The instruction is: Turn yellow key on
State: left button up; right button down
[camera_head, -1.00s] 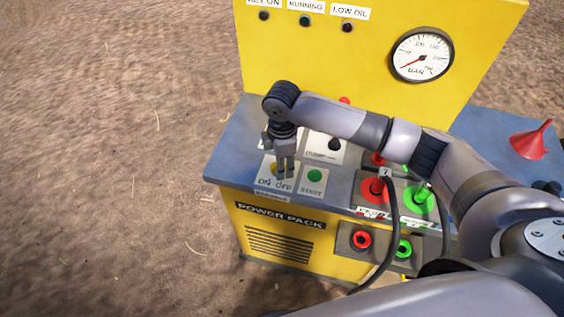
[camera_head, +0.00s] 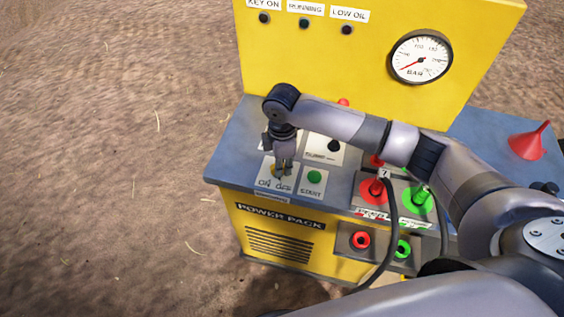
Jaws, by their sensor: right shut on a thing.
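The yellow key (camera_head: 275,171) sits on the white ON/OFF plate (camera_head: 268,185) at the front left of the power pack's blue top. Only a small part of the key shows; my gripper hides the rest. My right gripper (camera_head: 281,172) points down over this plate and is shut on the key. The KEY ON lamp (camera_head: 264,18) on the yellow back panel looks dark. My left gripper is not in view.
The green START button (camera_head: 314,177) is just right of the gripper. Red fittings (camera_head: 375,188) and green fittings (camera_head: 418,199) with a black hose stand further right. A pressure gauge (camera_head: 421,56) is on the panel. A red funnel (camera_head: 530,141) stands at far right.

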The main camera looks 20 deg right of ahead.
jog(key=m+p, duration=0.2)
jog(key=p, duration=0.1)
jog(key=m+p, duration=0.2)
jog(key=p, duration=0.1)
jog(key=m+p, duration=0.3)
jog(key=shift+s+a+r+p, duration=0.2)
jog(key=shift+s+r+p, duration=0.1)
jog(key=shift+s+p, duration=0.1)
jog(key=m+p, duration=0.2)
jog(key=m, duration=0.1)
jog(key=shift+a+f+p, duration=0.1)
jog(key=shift+p, duration=0.2)
jog(key=shift+f+m+p, duration=0.1)
jog(key=shift+m+p, duration=0.35)
jog(key=shift+m, duration=0.25)
jog(key=c, duration=1.6)
grip_release()
jog(key=shift+o, duration=0.2)
notch_tip(320, 180, up, 12)
